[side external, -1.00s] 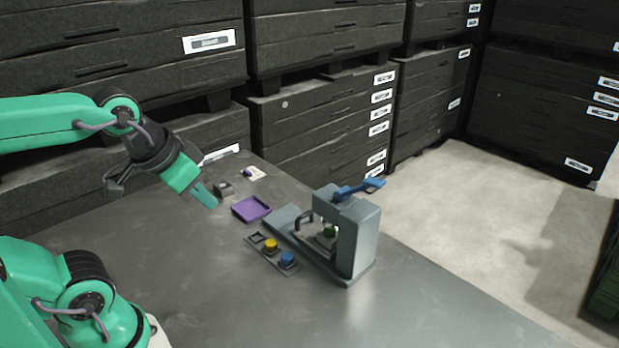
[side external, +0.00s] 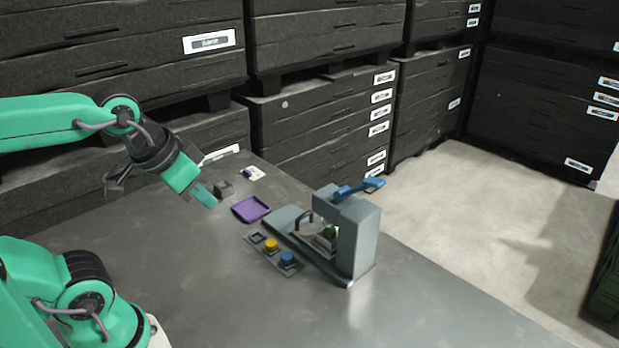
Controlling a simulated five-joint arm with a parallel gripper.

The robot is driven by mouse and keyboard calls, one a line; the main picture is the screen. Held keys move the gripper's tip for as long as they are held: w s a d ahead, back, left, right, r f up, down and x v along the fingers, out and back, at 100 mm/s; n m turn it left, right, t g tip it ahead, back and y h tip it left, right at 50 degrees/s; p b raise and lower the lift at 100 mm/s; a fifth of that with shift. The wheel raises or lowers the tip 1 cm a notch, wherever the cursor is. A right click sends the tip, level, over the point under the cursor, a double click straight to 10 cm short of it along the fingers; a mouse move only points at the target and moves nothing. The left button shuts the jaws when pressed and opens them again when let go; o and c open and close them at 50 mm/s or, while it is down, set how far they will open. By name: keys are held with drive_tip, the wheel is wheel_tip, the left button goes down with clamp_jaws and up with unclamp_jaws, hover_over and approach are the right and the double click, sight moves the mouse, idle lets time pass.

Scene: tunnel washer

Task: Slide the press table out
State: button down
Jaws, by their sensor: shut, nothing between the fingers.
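A grey press (side external: 360,240) with a blue lever (side external: 358,188) on top stands on the metal table, right of centre. Its sliding table (side external: 322,241) sits under the press head, with a dark upright handle (side external: 304,217) toward the left and a green piece (side external: 329,232) on it. The far side of the sliding table is hidden by the press frame. My gripper (side external: 211,201) is shut and empty. It is in the air to the left of the press, clear of the handle.
A purple tray (side external: 251,209) lies between my gripper and the press. A dark holder plate (side external: 273,254) with a yellow piece (side external: 271,244) and a blue piece (side external: 288,258) lies in front of the press. A small grey block (side external: 223,188) stands behind my gripper. The front of the table is clear.

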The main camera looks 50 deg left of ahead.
drive_tip(key=c, duration=1.3)
unclamp_jaws()
drive_tip(key=shift+w+r, duration=0.1)
drive_tip(key=shift+w, duration=0.1)
drive_tip(key=o, duration=0.4)
drive_tip(key=shift+w+n, duration=0.25)
drive_tip(key=shift+n, duration=0.05)
drive_tip(key=shift+o, duration=0.7)
drive_tip(key=shift+w+r, duration=0.2)
drive_tip(key=shift+w, duration=0.15)
drive_tip(key=w+a+f+n+g, duration=0.1)
drive_tip(key=w+a+n+g, duration=0.15)
drive_tip(key=w+n, duration=0.85)
drive_tip(key=w+f+n+g, duration=0.1)
drive_tip(key=w+f+n, duration=0.1)
drive_tip(key=w+f, duration=0.1)
drive_tip(key=w+a+f+n+g, duration=0.1)
drive_tip(key=w+f+n, duration=0.1)
drive_tip(key=w+f, duration=0.2)
drive_tip(key=w+f+n+g, duration=0.1)
drive_tip(key=w+f+n, duration=0.1)
drive_tip(key=w, duration=0.5)
drive_tip(key=shift+a+f, duration=0.35)
drive_tip(key=shift+f, duration=0.5)
